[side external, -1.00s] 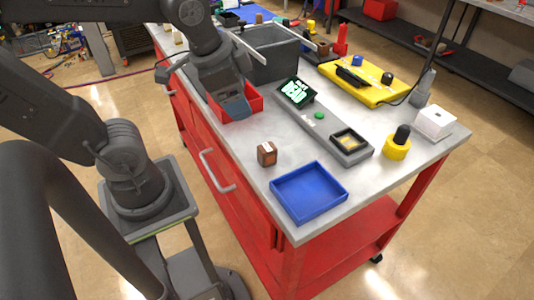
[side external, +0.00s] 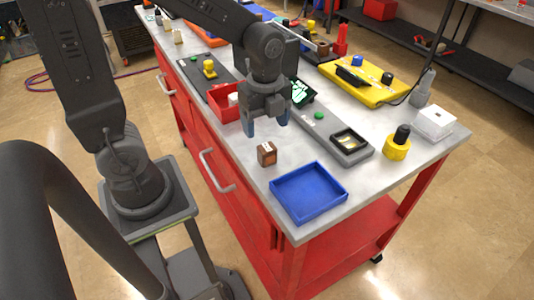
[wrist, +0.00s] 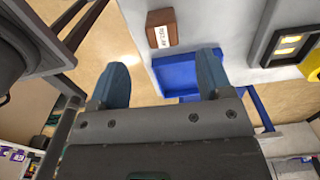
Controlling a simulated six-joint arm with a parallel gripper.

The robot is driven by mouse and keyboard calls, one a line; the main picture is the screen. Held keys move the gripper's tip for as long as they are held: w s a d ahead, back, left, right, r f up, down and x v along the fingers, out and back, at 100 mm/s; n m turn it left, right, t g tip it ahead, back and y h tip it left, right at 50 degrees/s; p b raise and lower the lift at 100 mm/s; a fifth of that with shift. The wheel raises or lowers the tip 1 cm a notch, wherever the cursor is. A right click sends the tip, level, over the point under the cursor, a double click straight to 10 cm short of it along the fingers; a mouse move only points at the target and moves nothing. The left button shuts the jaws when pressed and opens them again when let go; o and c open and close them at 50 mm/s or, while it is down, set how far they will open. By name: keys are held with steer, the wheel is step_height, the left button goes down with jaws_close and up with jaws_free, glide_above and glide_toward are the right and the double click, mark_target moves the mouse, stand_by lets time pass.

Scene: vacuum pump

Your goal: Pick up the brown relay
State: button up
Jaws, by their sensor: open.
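The brown relay (side external: 267,154) is a small brown block with a white label. It stands on the grey bench top near the left edge, behind the blue tray (side external: 283,207). In the wrist view the relay (wrist: 161,27) shows beyond the fingertips, with its label facing the camera. My gripper (side external: 267,127) is open and empty, pointing down above the bench, just behind the relay in the side view. Its two blue fingers show in the wrist view (wrist: 160,75), and the relay is not between them.
A red bin (side external: 222,107) is behind my gripper. A yellow cylinder with a black top (side external: 396,150) and a white box (side external: 435,122) are at the right. Bare bench surrounds the relay.

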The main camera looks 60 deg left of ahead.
mark_target(266, 146)
step_height(266, 146, down, 8)
steer(key=shift+w+a+f, duration=0.1)
steer(key=shift+w+f, duration=0.05)
steer(key=shift+f, duration=0.05)
stand_by(0.3)
steer(key=shift+c, duration=0.3)
steer(key=c, duration=1)
steer(key=shift+o, duration=0.2)
steer(key=shift+r, duration=0.15)
